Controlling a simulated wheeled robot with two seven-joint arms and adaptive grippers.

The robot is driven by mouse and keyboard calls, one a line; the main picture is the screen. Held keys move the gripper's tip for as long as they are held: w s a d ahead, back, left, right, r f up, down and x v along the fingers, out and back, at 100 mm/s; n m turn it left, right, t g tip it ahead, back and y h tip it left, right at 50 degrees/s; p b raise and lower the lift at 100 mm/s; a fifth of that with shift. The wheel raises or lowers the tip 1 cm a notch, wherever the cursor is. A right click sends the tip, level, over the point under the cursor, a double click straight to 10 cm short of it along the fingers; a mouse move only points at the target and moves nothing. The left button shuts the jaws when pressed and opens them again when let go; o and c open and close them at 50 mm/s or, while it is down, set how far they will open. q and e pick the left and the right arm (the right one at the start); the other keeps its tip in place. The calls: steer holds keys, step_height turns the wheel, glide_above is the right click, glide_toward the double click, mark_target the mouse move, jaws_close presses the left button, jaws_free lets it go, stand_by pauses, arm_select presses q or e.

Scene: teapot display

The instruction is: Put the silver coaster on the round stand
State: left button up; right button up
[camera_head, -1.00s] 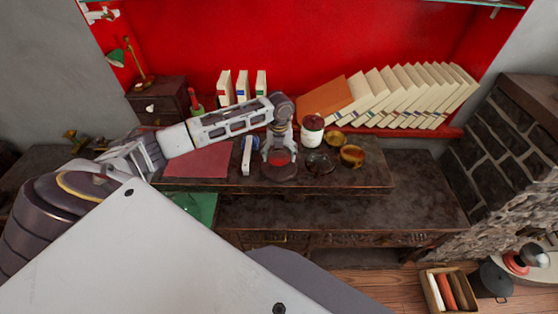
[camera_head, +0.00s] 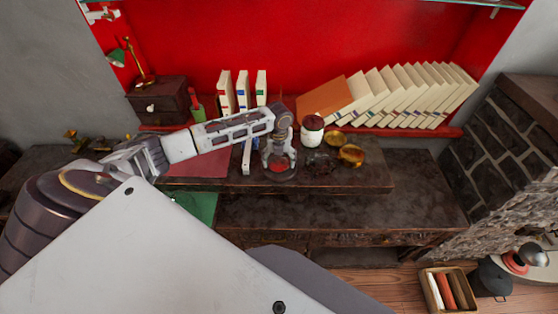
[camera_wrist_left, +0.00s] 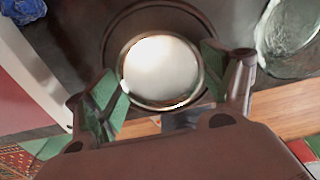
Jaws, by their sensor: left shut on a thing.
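The silver coaster (camera_wrist_left: 160,68) is a shiny round disc between the green-padded fingers of my left gripper (camera_wrist_left: 163,88) in the wrist view. In the head view the coaster (camera_head: 279,161) looks reddish, like a reflection of the wall. My left gripper (camera_head: 279,167) points down over the dark desk and is shut on the coaster. The round stand (camera_wrist_left: 192,22) shows as a dark ring around and behind the coaster; its rim (camera_head: 279,180) is below the gripper in the head view. I cannot tell whether coaster and stand touch. My right gripper is out of view.
A glass dish (camera_head: 319,162), a gold bowl (camera_head: 351,155) and a white jar (camera_head: 312,138) stand close on the right. A narrow white book (camera_head: 247,155) and a red sheet (camera_head: 205,168) are on the left. Leaning books line the back right. The desk's lower front is clear.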

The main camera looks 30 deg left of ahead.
mark_target(279, 164)
arm_select(q)
steer(key=shift+f, duration=0.15)
steer(key=o, duration=0.8)
steer(key=shift+o, duration=0.8)
step_height(279, 164, up, 12)
steer(key=b, duration=0.1)
